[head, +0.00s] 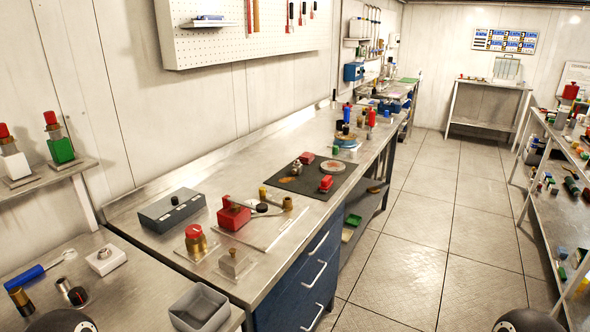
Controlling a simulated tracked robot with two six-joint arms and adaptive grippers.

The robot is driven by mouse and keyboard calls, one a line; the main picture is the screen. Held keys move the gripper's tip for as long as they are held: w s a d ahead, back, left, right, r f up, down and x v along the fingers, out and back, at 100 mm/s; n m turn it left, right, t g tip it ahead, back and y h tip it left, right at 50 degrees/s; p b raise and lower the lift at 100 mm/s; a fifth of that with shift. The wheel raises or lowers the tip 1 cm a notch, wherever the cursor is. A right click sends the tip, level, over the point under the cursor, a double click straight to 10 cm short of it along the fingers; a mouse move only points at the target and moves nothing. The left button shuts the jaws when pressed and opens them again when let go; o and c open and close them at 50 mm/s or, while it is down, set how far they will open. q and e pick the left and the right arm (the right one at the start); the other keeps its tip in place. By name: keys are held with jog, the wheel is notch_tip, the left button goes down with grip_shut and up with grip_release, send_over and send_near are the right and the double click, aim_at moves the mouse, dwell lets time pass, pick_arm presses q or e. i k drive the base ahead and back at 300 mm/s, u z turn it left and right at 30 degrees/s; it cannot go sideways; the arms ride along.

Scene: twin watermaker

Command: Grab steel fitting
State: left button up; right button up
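I cannot tell for certain which piece is the steel fitting. A small grey metal block with a stub on top (235,262) stands on a plate near the front edge of the long steel bench (165,262). A short dark-and-metallic cylindrical piece (77,296) lies on the nearer bench at the lower left. A brass-coloured fitting with a red top (195,240) stands beside the grey block. Neither gripper is in view. Only dark rounded parts of mine show at the bottom edge, left and right.
A grey open bin (199,307) sits at the near bench's front corner. A grey box (171,209), a red block (233,217) and a dark mat (335,180) with small parts occupy the long bench. The tiled floor (410,260) is clear. A crowded shelf (548,215) stands right.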

aim_at(297, 168)
jog(key=u, duration=1.6)
jog(key=i, duration=0.1)
jog(key=z, duration=3.15)
jog(key=i, duration=3.55)
jog(key=u, duration=2.65)
